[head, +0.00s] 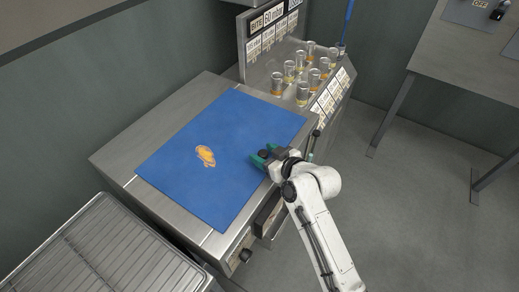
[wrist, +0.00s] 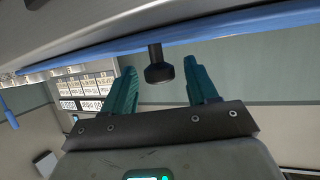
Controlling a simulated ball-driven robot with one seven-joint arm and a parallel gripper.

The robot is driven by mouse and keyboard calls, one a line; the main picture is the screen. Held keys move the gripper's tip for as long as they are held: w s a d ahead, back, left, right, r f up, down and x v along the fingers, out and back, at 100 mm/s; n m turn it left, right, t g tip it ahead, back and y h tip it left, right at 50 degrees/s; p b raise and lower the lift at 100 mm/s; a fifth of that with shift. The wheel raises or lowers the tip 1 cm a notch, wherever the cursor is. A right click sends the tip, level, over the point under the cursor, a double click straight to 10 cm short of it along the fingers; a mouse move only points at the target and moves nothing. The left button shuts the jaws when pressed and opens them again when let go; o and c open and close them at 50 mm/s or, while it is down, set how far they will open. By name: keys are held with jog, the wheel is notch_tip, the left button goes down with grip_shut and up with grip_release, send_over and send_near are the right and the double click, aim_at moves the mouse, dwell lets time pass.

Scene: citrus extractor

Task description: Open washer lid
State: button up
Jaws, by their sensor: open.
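A steel cabinet (head: 118,158) has a flat blue top panel (head: 180,150) with an orange citrus picture. The panel lies flat and appears to be the washer lid, though no label confirms it. My gripper (head: 264,157) is at the cabinet's right-hand front edge, beside the blue panel. In the wrist view my gripper (wrist: 161,75) has its two green fingers apart. A black knob (wrist: 158,72) on a short stem shows between the fingers, with a gap on each side. I cannot tell how deep it sits between them.
A second black knob (head: 246,255) sits low on the cabinet front. A wire rack (head: 95,250) stands at the lower left. A station with several glasses (head: 290,70) stands behind. A steel table (head: 470,50) is at the upper right. The floor (head: 420,210) at right is clear.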

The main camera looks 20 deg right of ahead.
jog(key=shift+x, duration=1.4)
jog(key=shift+c, duration=0.5)
grip_shut()
